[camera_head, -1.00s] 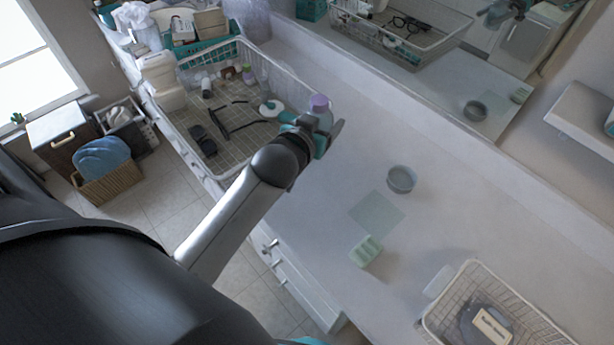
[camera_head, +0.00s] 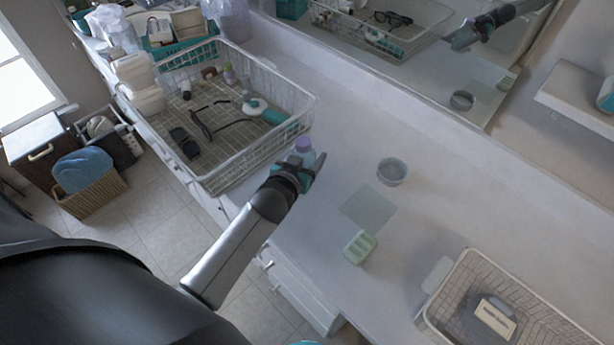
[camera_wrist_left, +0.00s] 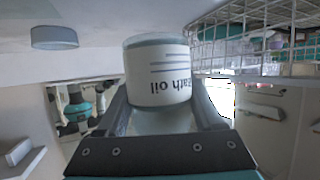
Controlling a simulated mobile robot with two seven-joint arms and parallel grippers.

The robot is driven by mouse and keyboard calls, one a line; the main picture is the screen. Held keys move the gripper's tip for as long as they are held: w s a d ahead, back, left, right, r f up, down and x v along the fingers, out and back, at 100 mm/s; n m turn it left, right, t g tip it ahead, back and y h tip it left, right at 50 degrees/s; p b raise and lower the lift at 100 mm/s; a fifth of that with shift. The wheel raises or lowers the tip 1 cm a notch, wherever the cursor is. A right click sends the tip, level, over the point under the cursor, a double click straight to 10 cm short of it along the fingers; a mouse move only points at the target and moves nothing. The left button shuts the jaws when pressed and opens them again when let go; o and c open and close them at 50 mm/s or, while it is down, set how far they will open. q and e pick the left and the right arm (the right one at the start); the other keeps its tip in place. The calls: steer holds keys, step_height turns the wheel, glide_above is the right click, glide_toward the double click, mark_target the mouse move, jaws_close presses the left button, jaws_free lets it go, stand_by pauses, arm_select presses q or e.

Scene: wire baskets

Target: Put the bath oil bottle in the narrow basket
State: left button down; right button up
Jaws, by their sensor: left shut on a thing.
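A smaller, narrower wire basket (camera_head: 458,268) stands at the lower right with a dark round item and a pale labelled block inside. My right gripper is not in view.
A grey bowl (camera_head: 391,171), a flat green square (camera_head: 369,207) and a pale green soap dish (camera_head: 360,246) lie on the counter between gripper and narrow basket. The large basket holds glasses and several small items. A mirror runs along the back wall.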

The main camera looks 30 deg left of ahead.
arm_select(q)
step_height(320, 180, down, 6)
steer(key=shift+r+b, duration=0.25)
steer(key=shift+b, duration=0.7)
steer(key=shift+f, duration=0.35)
steer(key=shift+f, duration=0.1)
jaws_free()
steer(key=shift+f, duration=0.1)
steer(key=shift+f, duration=0.1)
steer(key=p+v, duration=0.2)
steer(key=v, duration=1.3)
steer(key=shift+s+p, duration=0.1)
steer(key=shift+p, duration=0.2)
